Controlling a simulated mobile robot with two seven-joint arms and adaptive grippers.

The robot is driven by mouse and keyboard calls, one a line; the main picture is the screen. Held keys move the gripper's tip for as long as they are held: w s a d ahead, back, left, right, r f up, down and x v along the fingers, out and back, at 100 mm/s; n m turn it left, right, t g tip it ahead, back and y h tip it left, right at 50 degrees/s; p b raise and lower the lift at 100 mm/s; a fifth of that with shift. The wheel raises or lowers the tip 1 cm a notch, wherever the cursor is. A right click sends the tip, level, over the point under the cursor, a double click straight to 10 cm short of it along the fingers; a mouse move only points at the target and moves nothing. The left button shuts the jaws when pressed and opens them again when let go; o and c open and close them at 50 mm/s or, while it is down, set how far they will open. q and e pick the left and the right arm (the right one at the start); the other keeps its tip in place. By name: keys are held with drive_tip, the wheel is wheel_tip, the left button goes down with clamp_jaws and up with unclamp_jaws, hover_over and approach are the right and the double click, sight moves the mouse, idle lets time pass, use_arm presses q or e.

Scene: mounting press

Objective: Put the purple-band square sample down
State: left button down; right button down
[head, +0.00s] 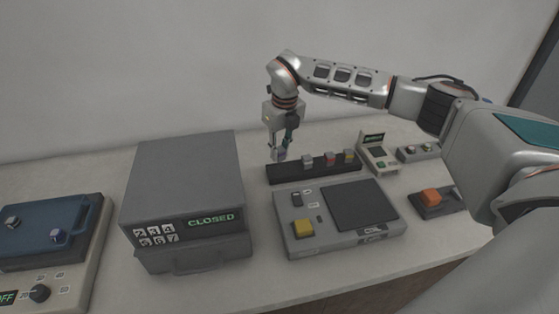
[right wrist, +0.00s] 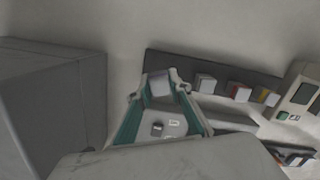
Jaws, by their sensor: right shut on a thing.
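My right gripper (head: 279,153) is at the left end of a long black rack (head: 290,175) in the head view, pointing down. It is shut on a small grey square sample (right wrist: 160,85), which shows between the teal-lined fingertips (right wrist: 160,92) in the right wrist view. The purple band cannot be made out. The sample is over or at the rack's left end; I cannot tell whether it touches the rack. Several other square samples stand along the rack: a grey one (head: 307,161), a red-marked one (head: 330,160) and a yellow-marked one (head: 349,156). My left gripper is out of view.
A grey device with a dark plate and yellow button (head: 304,229) lies in front of the rack. A grey box reading CLOSED (head: 185,180) stands to the left, and a blue-topped device (head: 40,232) is farther left. A small display unit (head: 377,155) stands right of the rack.

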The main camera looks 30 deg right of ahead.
sight(279, 160)
drive_tip(key=shift+f, duration=0.5)
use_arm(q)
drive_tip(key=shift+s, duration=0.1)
use_arm(e)
drive_tip(key=shift+f, duration=1.75)
drive_tip(key=shift+f, duration=0.1)
drive_tip(key=c, duration=1.8)
unclamp_jaws()
drive_tip(key=shift+f, duration=0.1)
drive_tip(key=shift+c, duration=0.2)
